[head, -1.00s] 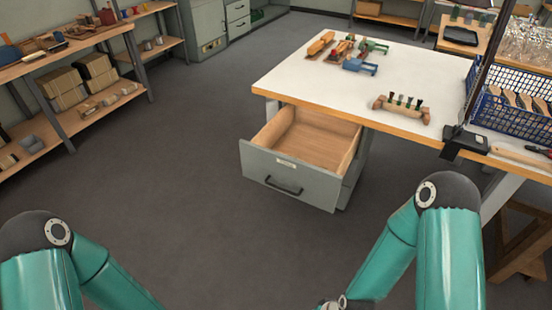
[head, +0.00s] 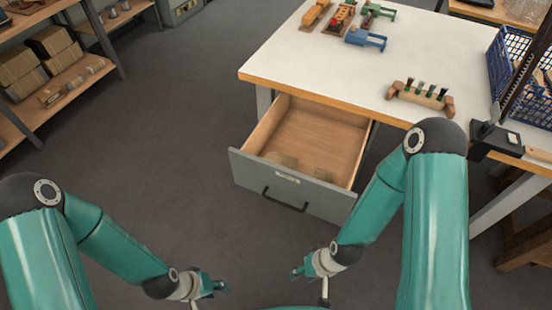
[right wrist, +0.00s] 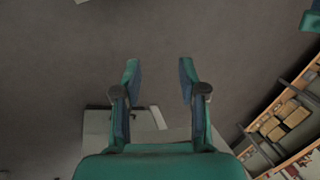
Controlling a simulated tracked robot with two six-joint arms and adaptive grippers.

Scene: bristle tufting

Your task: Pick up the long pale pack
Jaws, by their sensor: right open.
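My left gripper (head: 218,286) is low, left of the right one, above the floor. Its fingers are too small to read.
The white table (head: 285,58) stands above the drawer. It carries a wooden holder with tufts (head: 420,95), coloured clamps (head: 365,39) and a blue crate (head: 508,68). Shelves at the left hold stacked tan packs (head: 22,72). The grey floor (head: 180,130) between is clear.

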